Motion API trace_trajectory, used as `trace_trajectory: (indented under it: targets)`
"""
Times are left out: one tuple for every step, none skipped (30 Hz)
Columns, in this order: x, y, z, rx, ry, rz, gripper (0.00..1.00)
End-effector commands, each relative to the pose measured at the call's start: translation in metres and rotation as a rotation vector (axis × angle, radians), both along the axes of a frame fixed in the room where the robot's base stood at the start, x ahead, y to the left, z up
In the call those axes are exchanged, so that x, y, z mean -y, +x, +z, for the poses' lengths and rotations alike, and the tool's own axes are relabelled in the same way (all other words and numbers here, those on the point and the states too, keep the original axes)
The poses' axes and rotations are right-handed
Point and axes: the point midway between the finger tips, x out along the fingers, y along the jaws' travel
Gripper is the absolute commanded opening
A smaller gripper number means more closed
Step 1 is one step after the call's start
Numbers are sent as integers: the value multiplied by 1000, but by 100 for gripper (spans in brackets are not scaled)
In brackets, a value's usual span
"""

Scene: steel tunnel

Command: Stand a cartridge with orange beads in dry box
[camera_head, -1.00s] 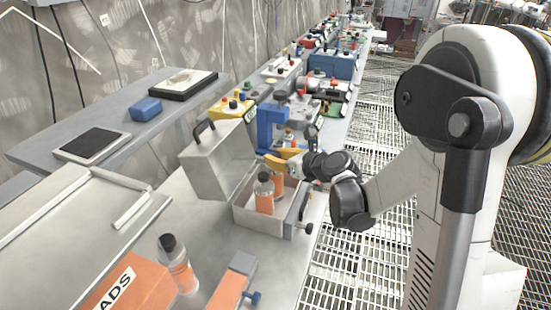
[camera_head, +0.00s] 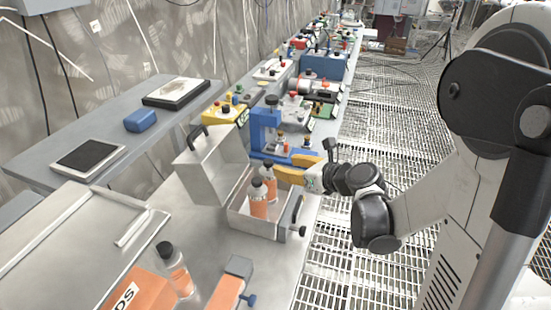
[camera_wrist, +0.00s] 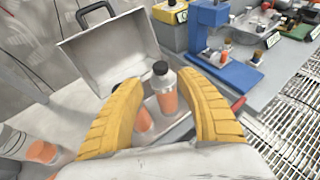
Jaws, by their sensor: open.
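The dry box (camera_head: 262,229) is a grey metal case on the bench with its lid (camera_head: 205,170) raised. Two clear cartridges with orange beads and black caps stand upright inside it: the nearer cartridge (camera_head: 258,202) and the farther cartridge (camera_head: 269,182). The wrist view shows one cartridge (camera_wrist: 165,92) fully and the other (camera_wrist: 144,121) partly behind a finger. A third cartridge (camera_head: 177,270) stands outside, left of the box.
An orange bead box (camera_head: 140,285) and an orange-and-grey clamp-like item (camera_head: 232,285) are in front. A blue press-like stand (camera_head: 265,130) is just behind the dry box. The grated floor (camera_head: 330,265) to the right is clear.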

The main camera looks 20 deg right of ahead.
Motion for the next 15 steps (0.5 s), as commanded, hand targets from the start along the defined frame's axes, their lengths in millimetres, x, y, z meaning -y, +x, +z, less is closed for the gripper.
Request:
trace_trajectory:
  targets:
    - [4,-7,6,0,1,-3,44]
    - [6,-11,7,-1,2,-3,44]
    - [7,-15,8,0,1,-3,44]
    - [8,-17,9,-1,1,-2,44]
    - [9,-20,10,0,0,0,44]
    - [9,-22,11,0,-8,4,44]
    - [8,-24,12,2,-22,11,44]
    - [7,-26,12,5,-49,23,44]
    - [2,-30,14,11,-103,51,44]
    - [-2,-33,15,17,-161,81,44]
    - [-7,-37,16,25,-232,117,44]
    - [-14,-44,18,40,-348,181,44]
    - [-20,-51,19,54,-448,237,44]
    - [-27,-59,20,69,-559,302,44]
    - [-34,-71,22,92,-715,400,44]
